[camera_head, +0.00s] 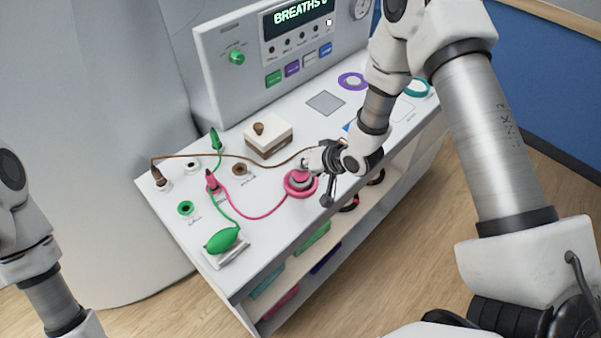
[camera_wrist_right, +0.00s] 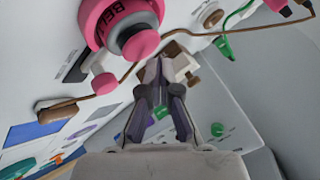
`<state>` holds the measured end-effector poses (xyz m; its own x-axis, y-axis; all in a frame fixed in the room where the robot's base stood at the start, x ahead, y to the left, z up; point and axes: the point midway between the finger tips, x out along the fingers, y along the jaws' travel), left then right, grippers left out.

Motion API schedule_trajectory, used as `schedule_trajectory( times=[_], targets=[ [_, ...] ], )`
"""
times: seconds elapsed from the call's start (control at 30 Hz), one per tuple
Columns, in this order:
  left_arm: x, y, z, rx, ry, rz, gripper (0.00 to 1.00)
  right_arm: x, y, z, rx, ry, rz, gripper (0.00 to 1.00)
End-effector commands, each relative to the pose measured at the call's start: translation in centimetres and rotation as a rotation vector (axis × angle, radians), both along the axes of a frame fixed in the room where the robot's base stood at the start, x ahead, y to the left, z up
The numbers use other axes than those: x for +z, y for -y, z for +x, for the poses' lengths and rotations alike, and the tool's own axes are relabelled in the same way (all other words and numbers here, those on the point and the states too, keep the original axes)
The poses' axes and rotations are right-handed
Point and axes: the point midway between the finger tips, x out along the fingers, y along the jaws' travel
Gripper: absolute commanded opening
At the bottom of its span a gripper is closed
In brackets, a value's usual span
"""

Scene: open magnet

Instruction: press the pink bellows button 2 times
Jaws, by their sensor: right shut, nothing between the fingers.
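The pink bellows button (camera_head: 300,183) sits near the front edge of the white console top, as a pink ring with a grey part in its middle. In the right wrist view it shows at the top as a pink ring with lettering (camera_wrist_right: 95,22), a grey collar and a round pink cap (camera_wrist_right: 141,44). My right gripper (camera_head: 312,168) is beside and partly over it in the head view. In the wrist view its fingertips (camera_wrist_right: 160,62) are together and empty, just below and right of the cap; whether they touch it I cannot tell. My left gripper is out of view.
A cream box with a brown knob (camera_head: 268,136) stands behind the button. Pink, brown and green leads cross the top. A green bulb (camera_head: 222,240) lies at the front left. The upright panel (camera_head: 220,60) has a "BREATHS" display (camera_head: 296,20), its number hard to read.

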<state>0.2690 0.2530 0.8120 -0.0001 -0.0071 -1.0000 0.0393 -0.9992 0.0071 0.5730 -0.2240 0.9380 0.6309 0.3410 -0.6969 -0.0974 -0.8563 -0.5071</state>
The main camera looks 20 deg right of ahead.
Motion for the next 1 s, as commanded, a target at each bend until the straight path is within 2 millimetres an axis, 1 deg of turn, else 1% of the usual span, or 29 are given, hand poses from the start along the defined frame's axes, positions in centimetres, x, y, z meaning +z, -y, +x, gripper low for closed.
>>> schedule_trajectory(
  times=[0.33, 0.67, 1.0],
  targets=[
    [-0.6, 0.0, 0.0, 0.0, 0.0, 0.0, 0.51, -0.9, 0.0, 0.0, 0.0, 0.0, 0.0, 0.0],
    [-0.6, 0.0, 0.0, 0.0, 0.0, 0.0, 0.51, -0.9, 0.0, 0.0, 0.0, 0.0, 0.0, 0.0],
    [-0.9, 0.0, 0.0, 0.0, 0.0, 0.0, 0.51, -1.3, 0.0, 0.0, 0.0, 0.0, 0.0, 0.0]
  ],
)
